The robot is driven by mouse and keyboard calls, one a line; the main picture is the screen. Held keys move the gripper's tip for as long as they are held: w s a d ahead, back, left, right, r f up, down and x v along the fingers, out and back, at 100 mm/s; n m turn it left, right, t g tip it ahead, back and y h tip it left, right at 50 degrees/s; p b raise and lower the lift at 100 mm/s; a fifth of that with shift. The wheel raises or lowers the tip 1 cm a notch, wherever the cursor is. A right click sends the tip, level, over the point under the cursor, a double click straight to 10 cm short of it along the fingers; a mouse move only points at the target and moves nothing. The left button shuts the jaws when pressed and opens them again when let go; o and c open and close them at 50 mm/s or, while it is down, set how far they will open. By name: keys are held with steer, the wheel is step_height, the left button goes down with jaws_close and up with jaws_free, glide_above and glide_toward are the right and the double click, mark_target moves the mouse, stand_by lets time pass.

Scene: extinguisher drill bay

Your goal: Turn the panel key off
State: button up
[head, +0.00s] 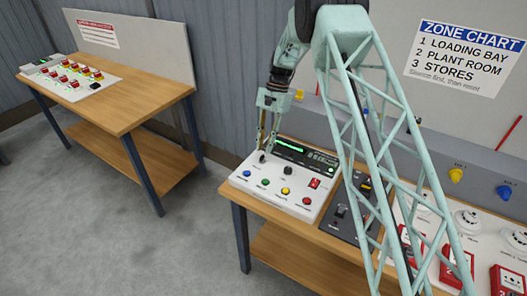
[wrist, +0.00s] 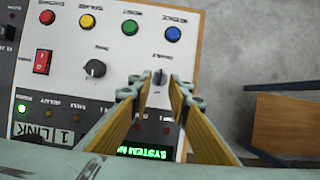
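The panel key (wrist: 160,77) is a small dark-and-grey switch on the white control panel (wrist: 118,50), at the panel's edge beside a larger black knob (wrist: 95,69). In the wrist view its grip stands roughly upright in the picture; its marked position is too small to read. My gripper (wrist: 156,90) is open, with its yellow-faced fingertips on either side of the key and visible gaps between. In the head view my gripper (head: 267,146) points down over the key end of the panel (head: 254,178); the fingers partly hide the key there.
Blue, green, yellow and red buttons (wrist: 130,27) line the panel, with a red rocker switch (wrist: 42,62) and a lit green display (wrist: 146,151). Detectors and red call points (head: 457,268) stand to the right. Another bench (head: 130,95) is at left across open floor.

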steer(key=v, duration=0.9)
stand_by(0.3)
